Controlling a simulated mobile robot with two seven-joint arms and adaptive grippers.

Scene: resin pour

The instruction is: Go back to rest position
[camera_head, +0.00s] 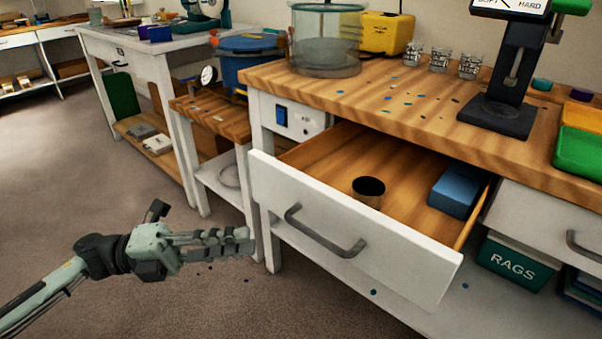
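My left gripper (246,241) is in the lower left of the head view, in front of the open drawer (345,228). It points right, its fingertips close to the drawer's left front corner in the picture and apart from the handle (325,232). I see the fingers edge-on, so I cannot tell whether they are open or shut. I see nothing held in them. My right gripper is out of view.
The drawer holds a dark-topped cup (369,192) and a blue box (454,193). The workbench (340,97) carries a clear chamber (325,45), several small cups and a dark stand (500,113). A rags bin (513,264) is below. Floor (70,180) at left is clear.

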